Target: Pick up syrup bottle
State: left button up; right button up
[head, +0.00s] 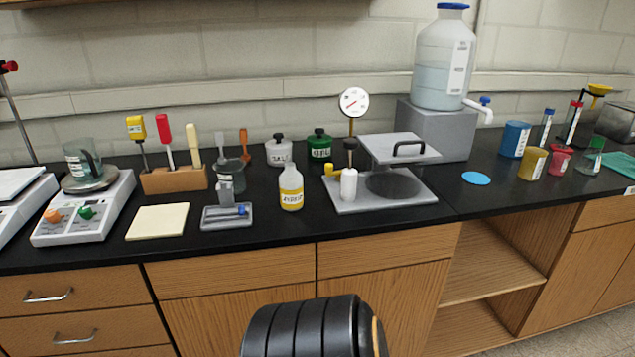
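The syrup bottle (290,188) stands upright near the front edge of the black counter, left of the grey hot-plate-like device. It is clear with a pale cap, yellow content low down and a white label whose small lettering is hard to read. Nothing of mine touches it. A black ribbed part of my own body shows at the bottom middle, below the counter edge. Neither gripper can be made out in the head view.
Close around the bottle are a small grey device (226,216) to its left, a salt jar (279,152) and green jar (319,147) behind, and the lidded grey device (392,199) to its right. A pale pad (157,222) lies further left. Counter space directly in front is narrow but clear.

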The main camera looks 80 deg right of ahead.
aim_at(291, 185)
jog(key=z, duration=2.55)
